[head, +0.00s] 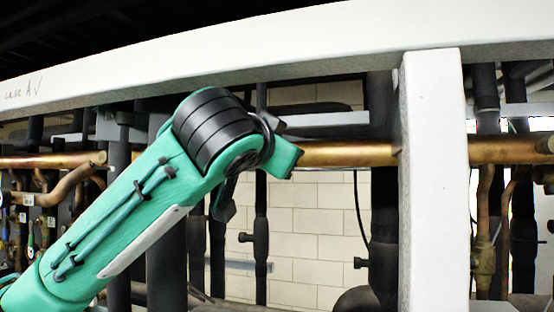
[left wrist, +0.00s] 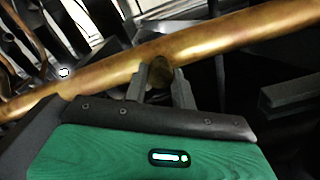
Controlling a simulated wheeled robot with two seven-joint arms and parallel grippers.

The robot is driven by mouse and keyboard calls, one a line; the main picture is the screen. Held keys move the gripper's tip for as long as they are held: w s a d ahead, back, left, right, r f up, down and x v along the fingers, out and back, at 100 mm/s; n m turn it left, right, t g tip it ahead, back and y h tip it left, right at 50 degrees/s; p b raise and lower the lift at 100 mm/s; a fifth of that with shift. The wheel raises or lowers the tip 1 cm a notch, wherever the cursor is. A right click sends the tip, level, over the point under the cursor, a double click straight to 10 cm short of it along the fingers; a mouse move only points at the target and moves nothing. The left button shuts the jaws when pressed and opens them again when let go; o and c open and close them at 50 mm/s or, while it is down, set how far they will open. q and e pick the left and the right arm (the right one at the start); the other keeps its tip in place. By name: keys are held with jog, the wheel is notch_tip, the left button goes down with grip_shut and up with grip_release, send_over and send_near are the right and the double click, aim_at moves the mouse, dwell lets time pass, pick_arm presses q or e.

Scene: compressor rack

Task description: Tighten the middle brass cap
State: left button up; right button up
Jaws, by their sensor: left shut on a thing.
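In the left wrist view my left gripper (left wrist: 161,84) is shut on a small dark brass cap (left wrist: 159,73), with one grey finger on each side of it. The cap sits at the lower side of a thick copper pipe (left wrist: 215,42). I cannot tell from these views whether it is the middle one, and no other cap shows clearly. My right gripper is in neither view.
A white beam (head: 300,43) crosses above, and a white post (head: 432,180) stands right of my arm. Dark vertical pipes (head: 261,230) hang before a pale block wall (head: 310,220). Thinner copper pipes and valves (head: 483,255) crowd both sides.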

pick_arm(q)
jog(key=m+p, duration=0.1)
jog(key=m, duration=1.6)
jog(key=shift+f, duration=0.15)
jog(key=shift+d, duration=0.1)
dwell(0.4)
jog(key=o, duration=1)
jog(key=b+v, duration=0.6)
jog(key=v, duration=0.8)
jog(key=shift+b, duration=0.35)
